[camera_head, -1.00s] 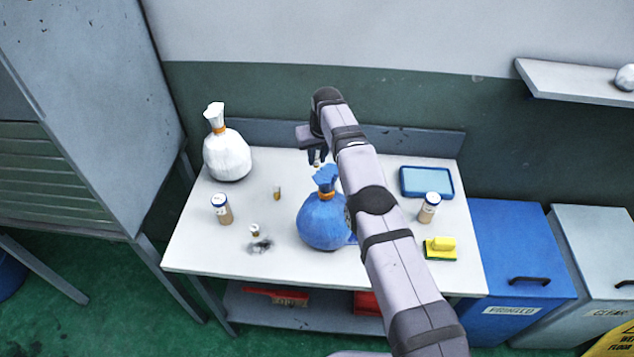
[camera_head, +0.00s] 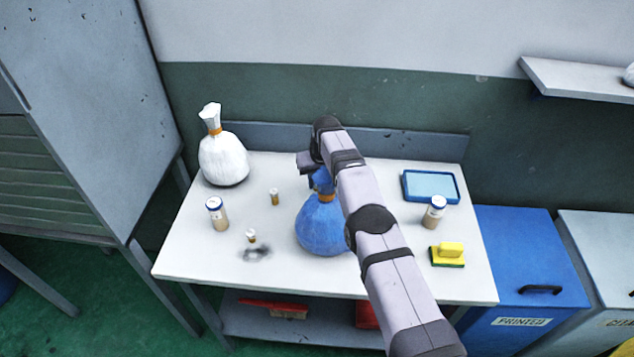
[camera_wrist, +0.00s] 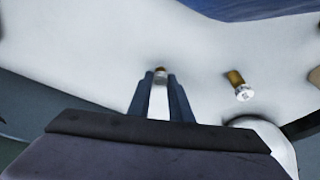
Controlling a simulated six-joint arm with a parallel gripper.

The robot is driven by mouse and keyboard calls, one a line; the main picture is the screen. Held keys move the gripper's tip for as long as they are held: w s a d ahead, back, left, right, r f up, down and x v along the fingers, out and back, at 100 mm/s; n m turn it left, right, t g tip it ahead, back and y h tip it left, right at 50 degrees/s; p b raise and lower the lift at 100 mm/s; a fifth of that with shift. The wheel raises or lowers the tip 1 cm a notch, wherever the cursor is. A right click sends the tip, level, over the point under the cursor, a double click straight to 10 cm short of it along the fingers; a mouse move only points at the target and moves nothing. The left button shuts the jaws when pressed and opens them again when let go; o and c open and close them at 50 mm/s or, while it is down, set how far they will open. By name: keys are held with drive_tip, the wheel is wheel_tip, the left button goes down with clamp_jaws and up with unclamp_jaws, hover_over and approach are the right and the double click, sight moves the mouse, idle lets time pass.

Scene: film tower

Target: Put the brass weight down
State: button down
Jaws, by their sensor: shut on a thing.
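My gripper (camera_wrist: 160,88) is shut on a small brass weight (camera_wrist: 160,70) with a pale end, held between the fingertips in the wrist view. In the head view the fingertips and the held weight are hidden behind the neck of the blue bag (camera_head: 322,226). Whether the weight touches the white tabletop (camera_head: 365,278) cannot be told. A second small brass piece with a pale end (camera_head: 274,197) stands on the table left of the blue bag. It seems to be the loose brass piece in the wrist view (camera_wrist: 238,86). A third (camera_head: 251,236) stands nearer the front.
A white tied bag (camera_head: 222,160) stands at the back left. Jars stand at left (camera_head: 217,214) and right (camera_head: 433,212). A blue tray (camera_head: 431,186) and a yellow sponge (camera_head: 449,253) lie at right. A grey smudge (camera_head: 257,254) marks the front left. The back middle is fairly clear.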

drive_tip(key=shift+f, duration=0.3)
drive_tip(key=shift+f, duration=0.2)
drive_tip(key=c, duration=1.6)
unclamp_jaws()
drive_tip(key=shift+r, duration=0.35)
drive_tip(key=shift+s+r, duration=0.1)
drive_tip(key=shift+r, duration=0.35)
drive_tip(key=shift+p+v, duration=0.45)
drive_tip(key=shift+v, duration=0.55)
drive_tip(key=shift+b+v, duration=1.25)
drive_tip(key=shift+v, duration=3.15)
